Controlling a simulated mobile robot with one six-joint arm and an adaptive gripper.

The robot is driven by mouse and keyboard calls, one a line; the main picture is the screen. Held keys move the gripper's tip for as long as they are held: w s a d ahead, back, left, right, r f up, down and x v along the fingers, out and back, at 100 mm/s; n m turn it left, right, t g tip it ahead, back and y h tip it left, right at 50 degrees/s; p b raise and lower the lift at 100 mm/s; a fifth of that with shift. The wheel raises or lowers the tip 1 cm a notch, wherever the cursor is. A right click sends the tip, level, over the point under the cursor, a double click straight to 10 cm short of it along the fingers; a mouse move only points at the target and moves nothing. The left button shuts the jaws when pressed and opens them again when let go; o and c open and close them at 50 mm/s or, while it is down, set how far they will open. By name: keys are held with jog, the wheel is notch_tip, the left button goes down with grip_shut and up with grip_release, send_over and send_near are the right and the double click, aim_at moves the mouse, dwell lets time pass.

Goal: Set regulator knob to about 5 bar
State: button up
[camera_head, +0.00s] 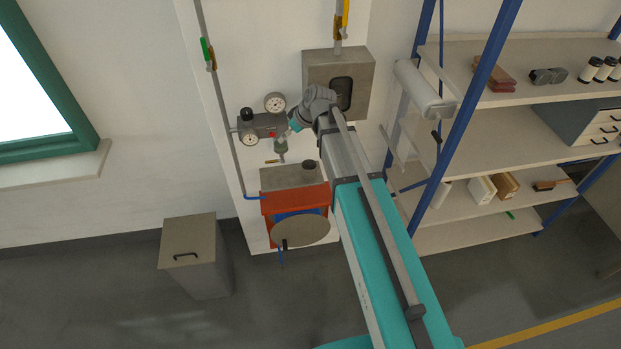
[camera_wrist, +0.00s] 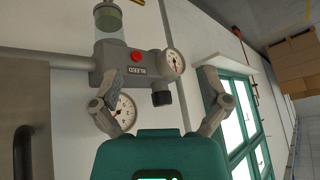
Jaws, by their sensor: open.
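The regulator (camera_head: 260,125) is a grey block on the wall with a red button (camera_wrist: 136,56). It shows upside down in the wrist view (camera_wrist: 118,68). Its black knob (camera_head: 247,114) is on top at the left end, above a round gauge (camera_head: 249,137). In the wrist view the knob (camera_wrist: 161,97) lies between the two fingers in the picture, beyond their tips, with no contact visible. A second gauge (camera_head: 275,102) is partly behind one finger in the wrist view. My gripper (camera_wrist: 164,76) is open and empty, facing the regulator. The gauge readings are too small to tell.
A grey wall box (camera_head: 358,62) is right of the regulator. A clear bowl (camera_wrist: 107,18) hangs from it, above an orange-red unit (camera_head: 292,200). A vertical pipe (camera_head: 219,100) runs at the left. Shelves (camera_head: 500,125) stand at right, a lidded bin (camera_head: 190,240) at lower left.

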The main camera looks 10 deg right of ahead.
jog(key=s+d+f+m+g+h+b, duration=0.1)
jog(key=s+d+f+m+h+b, duration=0.1)
jog(key=s+d+f+b, duration=0.3)
jog(key=shift+s+d+f+m+b, duration=0.2)
jog(key=shift+s+f+m+b, duration=0.65)
jog(key=shift+s+f, duration=1.2)
jog(key=shift+w+f, duration=0.1)
jog(key=s+d+f+m+g+h+b, duration=0.2)
jog(key=s+d+f+m+b, duration=0.3)
jog(key=s+f+b, duration=0.5)
jog(key=shift+s+d+f+h, duration=0.45)
jog(key=shift+s+d+h, duration=0.25)
jog(key=shift+s+d, duration=0.4)
jog(key=shift+a, duration=0.1)
dwell(1.1)
